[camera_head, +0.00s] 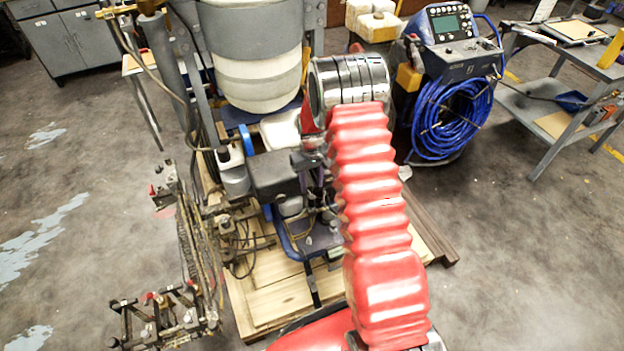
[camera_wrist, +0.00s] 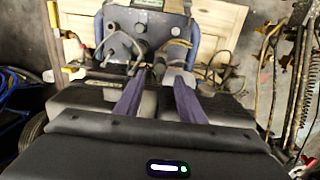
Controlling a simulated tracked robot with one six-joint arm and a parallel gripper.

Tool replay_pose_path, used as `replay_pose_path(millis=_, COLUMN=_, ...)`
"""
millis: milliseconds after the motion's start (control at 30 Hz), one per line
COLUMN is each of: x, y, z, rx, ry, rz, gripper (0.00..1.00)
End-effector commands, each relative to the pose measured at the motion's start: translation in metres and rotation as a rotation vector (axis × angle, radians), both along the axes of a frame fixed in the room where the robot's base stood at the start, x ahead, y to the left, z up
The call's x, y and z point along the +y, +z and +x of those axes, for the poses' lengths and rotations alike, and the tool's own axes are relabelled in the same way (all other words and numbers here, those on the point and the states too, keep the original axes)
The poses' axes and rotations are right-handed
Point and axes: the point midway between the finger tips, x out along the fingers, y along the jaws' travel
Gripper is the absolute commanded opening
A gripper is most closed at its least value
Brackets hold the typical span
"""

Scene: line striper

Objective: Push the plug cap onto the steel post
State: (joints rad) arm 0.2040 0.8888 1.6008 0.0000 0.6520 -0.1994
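My gripper's two purple fingers (camera_wrist: 160,76) reach forward in the wrist view, with a gap between them. A small dark rounded thing (camera_wrist: 159,68) shows between the tips; I cannot tell whether it is the plug cap or whether the fingers touch it. Ahead is a grey panel (camera_wrist: 122,46) with several round knobs or studs. One rounded stud (camera_wrist: 140,28) stands near its upper middle; I cannot tell whether it is the steel post. In the head view my gripper (camera_head: 322,190) is partly hidden behind my red arm, low over the machine.
The machine's large white tank (camera_head: 255,80) stands behind my gripper. A blue hose coil (camera_head: 447,118) on a cart is at the right. Pipes and cables (camera_head: 185,240) line the left side. Wooden boards (camera_head: 275,300) lie under the machine; open floor surrounds it.

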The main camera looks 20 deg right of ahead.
Motion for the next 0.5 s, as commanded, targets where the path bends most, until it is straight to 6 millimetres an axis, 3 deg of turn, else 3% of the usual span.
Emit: replay_pose_path(millis=500, x=0.001, y=-0.045, z=0.000, rx=0.001, ry=0.001, rz=0.000, gripper=0.36)
